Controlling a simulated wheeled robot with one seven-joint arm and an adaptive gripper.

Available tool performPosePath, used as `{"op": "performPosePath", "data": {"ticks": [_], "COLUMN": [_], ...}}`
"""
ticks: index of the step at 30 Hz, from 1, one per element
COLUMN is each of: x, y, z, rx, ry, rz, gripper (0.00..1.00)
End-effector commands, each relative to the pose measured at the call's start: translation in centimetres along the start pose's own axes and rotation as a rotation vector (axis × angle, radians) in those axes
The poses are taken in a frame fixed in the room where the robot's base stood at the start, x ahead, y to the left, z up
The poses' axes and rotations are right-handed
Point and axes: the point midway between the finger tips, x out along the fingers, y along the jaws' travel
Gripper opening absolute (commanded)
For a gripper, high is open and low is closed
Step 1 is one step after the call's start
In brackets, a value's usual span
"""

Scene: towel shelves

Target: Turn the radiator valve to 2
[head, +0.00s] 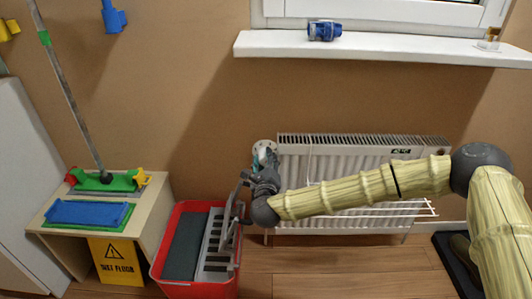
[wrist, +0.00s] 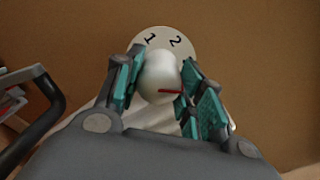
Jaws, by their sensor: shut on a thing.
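The white radiator valve knob (wrist: 158,80) is between the teal-padded fingers of my gripper (wrist: 162,76) in the wrist view. The fingers are shut on it, one on each side. A red line on the knob points right, toward the right finger. Behind the knob is a pale round dial (wrist: 163,38) with a 1 and a 2 showing at its top; the red line is not at the 2. Other dial marks are hidden by the fingers and knob. In the head view, my gripper (head: 263,160) is at the radiator's upper left corner, beside the white dial (head: 264,146).
The white radiator (head: 360,150) with a drying rack stands under a windowsill (head: 400,49). A red bucket (head: 196,289) with a grey wringer stands close below my gripper. A wooden stand (head: 152,206) with mop pads and a yellow wet-floor sign is at left.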

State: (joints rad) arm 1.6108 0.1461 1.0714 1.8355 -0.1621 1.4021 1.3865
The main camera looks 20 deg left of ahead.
Motion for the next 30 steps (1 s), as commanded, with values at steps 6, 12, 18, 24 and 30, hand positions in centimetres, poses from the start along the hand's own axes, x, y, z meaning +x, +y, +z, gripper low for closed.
{"op": "performPosePath", "data": {"ticks": [6,12,18,24,30], "x": [0.08,0.11,0.12,0.17,0.17], "y": [-0.46,-0.49,-0.52,-0.53,-0.48], "z": [0.4,0.39,0.39,0.37,0.32], "rx": [-0.208,-0.398,-0.588,-0.771,-0.93], "ry": [0.009,0.016,0.024,0.032,0.038], "rz": [-0.003,-0.004,-0.003,-0.005,-0.004], "gripper": [0.15,0.15,0.15,0.15,0.15]}}
